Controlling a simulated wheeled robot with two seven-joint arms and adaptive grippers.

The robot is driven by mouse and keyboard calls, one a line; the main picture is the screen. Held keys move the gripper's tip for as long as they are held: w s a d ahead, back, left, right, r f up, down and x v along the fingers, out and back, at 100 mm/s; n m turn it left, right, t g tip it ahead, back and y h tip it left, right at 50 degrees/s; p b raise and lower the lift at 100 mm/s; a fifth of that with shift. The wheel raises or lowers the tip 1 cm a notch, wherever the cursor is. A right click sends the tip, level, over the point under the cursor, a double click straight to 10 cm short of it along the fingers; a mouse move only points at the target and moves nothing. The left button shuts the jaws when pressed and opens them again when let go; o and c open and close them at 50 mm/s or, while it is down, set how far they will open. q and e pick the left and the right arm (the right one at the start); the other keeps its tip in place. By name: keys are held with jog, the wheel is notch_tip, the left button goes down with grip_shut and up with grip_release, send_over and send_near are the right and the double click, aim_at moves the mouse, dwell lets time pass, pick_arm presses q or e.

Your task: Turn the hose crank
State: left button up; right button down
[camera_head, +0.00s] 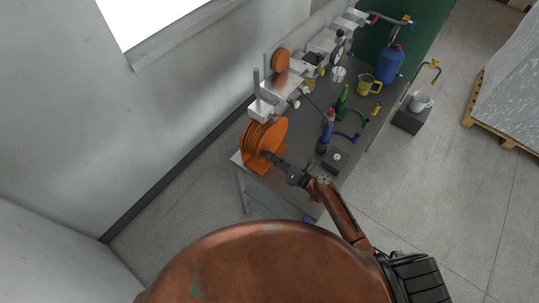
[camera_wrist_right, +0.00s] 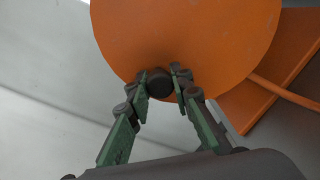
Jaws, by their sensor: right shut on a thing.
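The orange hose reel (camera_head: 262,136) stands at the near left end of the workbench. Its round orange side disc (camera_wrist_right: 190,35) fills the upper part of the right wrist view. A dark round crank knob (camera_wrist_right: 159,83) sits near the lower edge of that disc. My right gripper (camera_head: 269,157) reaches the reel from the right, and its two fingers (camera_wrist_right: 160,75) are shut on the knob, one on each side. In the head view the gripper hides the knob. My left gripper does not show.
The workbench (camera_head: 285,176) also bears a dark block (camera_head: 333,161), blue and green handled parts, a yellow mug (camera_head: 368,85) and a blue gas bottle (camera_head: 389,64). Machines line the wall behind.

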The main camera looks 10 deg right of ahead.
jog(key=c, duration=1.7)
grip_release()
jog(key=v, duration=1.2)
